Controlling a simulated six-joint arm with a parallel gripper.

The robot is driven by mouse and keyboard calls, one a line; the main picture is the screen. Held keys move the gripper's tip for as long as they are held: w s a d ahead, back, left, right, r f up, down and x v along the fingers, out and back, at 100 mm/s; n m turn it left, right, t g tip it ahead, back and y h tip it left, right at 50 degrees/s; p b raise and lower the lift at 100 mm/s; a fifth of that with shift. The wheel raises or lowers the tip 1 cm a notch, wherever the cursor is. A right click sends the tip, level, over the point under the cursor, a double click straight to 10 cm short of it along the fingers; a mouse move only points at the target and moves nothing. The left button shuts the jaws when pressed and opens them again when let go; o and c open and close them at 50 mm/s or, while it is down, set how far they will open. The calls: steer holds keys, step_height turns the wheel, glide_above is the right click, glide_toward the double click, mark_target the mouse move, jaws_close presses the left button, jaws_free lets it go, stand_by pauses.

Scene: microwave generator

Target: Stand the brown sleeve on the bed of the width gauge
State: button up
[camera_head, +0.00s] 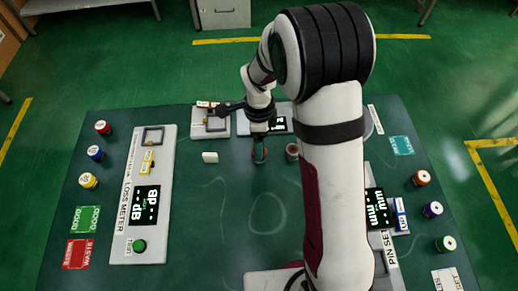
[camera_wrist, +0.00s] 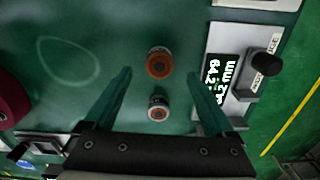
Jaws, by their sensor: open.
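The brown sleeve (camera_wrist: 158,63) stands upright on the green table, with a dark centre. In the wrist view it sits between the tips of my gripper (camera_wrist: 160,73), with a clear gap on both sides. My gripper is open and empty. The unit that I take for the width gauge (camera_wrist: 217,95) lies just beyond the sleeve, with a lit mm readout and a black knob. My arm hides part of this unit in the head view, and its bed is not clear.
A second cylinder (camera_wrist: 158,108) stands close beside the sleeve and also shows in the head view (camera_head: 292,152). The loss meter (camera_head: 121,230) is farther left, and the pin set unit (camera_head: 400,222) is at the right.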

step_height(320, 180, down, 6)
steer(key=shift+a+r, duration=0.1)
steer(key=shift+a, duration=0.05)
jaws_close()
stand_by(0.4)
